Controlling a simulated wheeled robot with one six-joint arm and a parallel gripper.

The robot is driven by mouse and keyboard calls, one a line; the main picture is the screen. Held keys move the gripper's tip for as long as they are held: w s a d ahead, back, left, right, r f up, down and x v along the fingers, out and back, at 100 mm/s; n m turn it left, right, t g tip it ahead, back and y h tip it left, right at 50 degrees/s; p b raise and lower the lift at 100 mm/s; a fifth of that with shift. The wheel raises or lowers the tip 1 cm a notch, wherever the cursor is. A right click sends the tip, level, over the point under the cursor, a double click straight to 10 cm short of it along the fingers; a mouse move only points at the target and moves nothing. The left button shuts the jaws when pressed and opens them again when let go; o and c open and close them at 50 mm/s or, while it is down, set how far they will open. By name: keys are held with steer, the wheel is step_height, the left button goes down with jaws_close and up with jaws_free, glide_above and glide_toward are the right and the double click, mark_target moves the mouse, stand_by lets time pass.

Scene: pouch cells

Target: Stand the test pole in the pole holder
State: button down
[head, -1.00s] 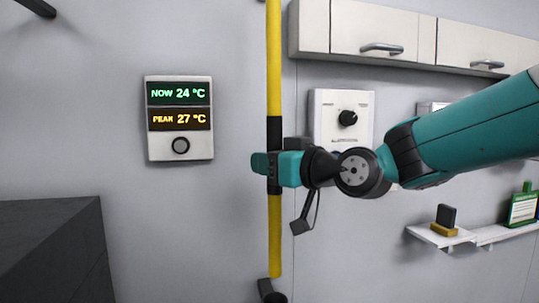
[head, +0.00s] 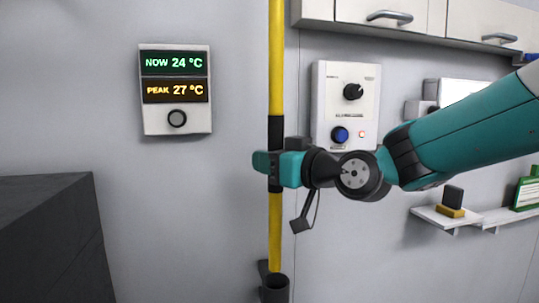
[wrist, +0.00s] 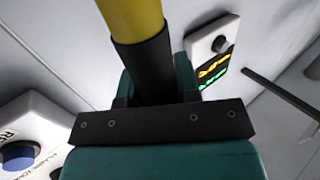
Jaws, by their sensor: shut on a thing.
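The test pole (head: 276,70) is yellow with a black grip band, and stands about upright in the head view. My gripper (head: 274,168) is shut on the pole at its black band. The wrist view also shows the pole (wrist: 140,60) rising from between the teal jaws (wrist: 180,85). The pole holder (head: 274,287) is a dark round cup on the wall at the bottom of the head view. The pole's lower end is just above the cup's mouth or at it; I cannot tell whether it is inside. The pole's top is out of view.
A temperature display (head: 175,90) hangs on the wall left of the pole. A control panel (head: 346,103) with a knob and blue button is behind my gripper. Cabinets (head: 465,20) are above right, a shelf (head: 440,215) is lower right, and a dark block (head: 45,240) is lower left.

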steer(key=shift+f+b, duration=5.6)
steer(key=shift+b, duration=0.2)
steer(key=c, duration=0.8)
jaws_free()
steer(key=shift+o, duration=0.2)
steer(key=b, duration=0.7)
glide_toward(280, 220)
steer(key=v, duration=0.4)
steer(key=shift+s+d, duration=0.25)
steer(key=shift+d, duration=0.05)
steer(key=shift+f, duration=0.1)
